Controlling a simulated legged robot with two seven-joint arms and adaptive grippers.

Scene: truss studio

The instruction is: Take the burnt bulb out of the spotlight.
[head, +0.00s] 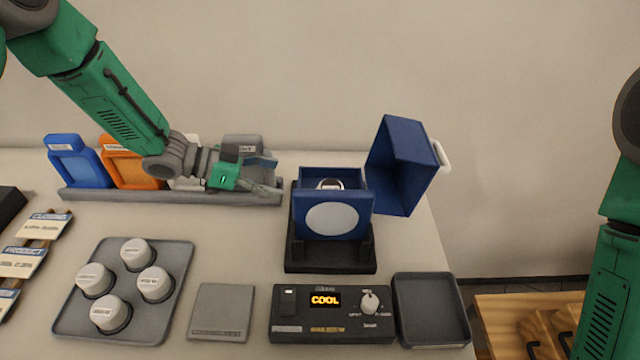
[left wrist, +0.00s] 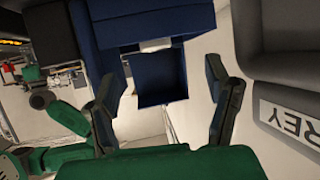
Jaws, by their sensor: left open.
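The spotlight (head: 305,215) is a blue box on a black stand, with a round white lens in front. Its blue cover (head: 402,165) is swung open to the right. Inside the open top, a small pale, rounded part of the bulb (head: 329,184) shows; the rest is hidden by the walls. My left gripper (head: 270,176) is open and empty, just left of the housing, in front of the grey frame. In the left wrist view the spotlight (left wrist: 140,22) lies above and between the spread fingers (left wrist: 165,100). My right gripper is out of view; only its arm shows at right.
A control box (head: 333,330) reads COOL. An empty dark tray (head: 432,335) and a grey pad (head: 222,312) flank it. A tray (head: 125,250) holds several white-capped bulbs. Blue (head: 80,165), orange (head: 118,165) and grey (head: 243,143) frames stand in a rack behind.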

